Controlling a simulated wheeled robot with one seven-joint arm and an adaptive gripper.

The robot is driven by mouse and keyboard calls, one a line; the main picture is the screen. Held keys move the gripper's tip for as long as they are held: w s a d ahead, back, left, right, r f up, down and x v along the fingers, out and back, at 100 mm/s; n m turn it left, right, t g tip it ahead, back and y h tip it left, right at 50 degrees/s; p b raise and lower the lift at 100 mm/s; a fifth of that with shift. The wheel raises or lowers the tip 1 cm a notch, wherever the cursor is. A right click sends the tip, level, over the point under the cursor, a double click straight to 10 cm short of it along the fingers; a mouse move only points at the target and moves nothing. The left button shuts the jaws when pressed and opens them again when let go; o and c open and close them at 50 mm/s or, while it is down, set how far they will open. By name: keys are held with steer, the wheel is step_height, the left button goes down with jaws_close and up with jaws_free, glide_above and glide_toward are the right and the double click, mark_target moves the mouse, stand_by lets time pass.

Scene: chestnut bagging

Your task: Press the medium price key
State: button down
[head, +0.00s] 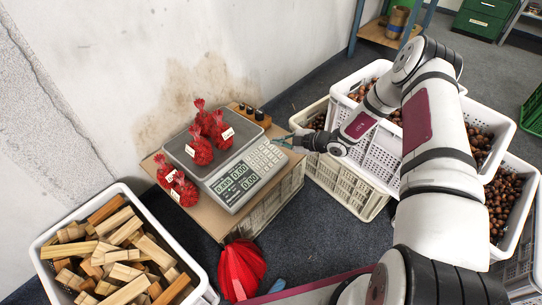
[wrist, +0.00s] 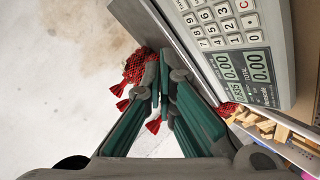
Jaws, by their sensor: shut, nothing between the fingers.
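A pale weighing scale (head: 228,201) stands on a board, its keypad (head: 264,156) at its right side. In the wrist view the keypad (wrist: 222,20) shows number keys and a red C key, with the lit display (wrist: 240,78) beside it. I cannot tell which key is the medium price key; it may be out of the wrist view. My gripper (head: 279,142) is at the keypad's upper right edge in the head view. Its green-sided fingers (wrist: 165,92) are shut and empty in the wrist view. Contact with the keys cannot be seen.
Several red net bags (head: 200,151) with tags sit on the scale. Dark knobs (head: 250,112) stand behind it. A crate of wood blocks (head: 203,284) is front left, a red cloth or net pile (head: 240,268) in front. White chestnut crates (head: 377,161) stand right, close to my arm.

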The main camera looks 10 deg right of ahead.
steer(key=shift+f, duration=0.1)
stand_by(0.3)
steer(key=f+b, duration=0.2)
steer(key=w+a+f+b, duration=0.1)
steer(key=f+b, duration=0.1)
steer(key=f, duration=0.1)
steer(key=w+f+b, duration=0.1)
steer(key=f+b, duration=0.2)
steer(key=shift+w+a+f, duration=0.1)
steer(key=shift+a, duration=0.2)
stand_by(1.2)
steer(key=shift+w+a+f, duration=0.1)
steer(key=shift+f, duration=0.3)
steer(key=shift+w+f+b, duration=0.1)
steer(key=shift+f+b, duration=0.2)
steer(key=shift+b, duration=0.15)
stand_by(0.4)
stand_by(0.4)
steer(key=shift+s+r+p, duration=0.2)
steer(key=shift+r+p, duration=0.5)
steer(key=shift+r, duration=0.05)
steer(key=shift+r, duration=0.1)
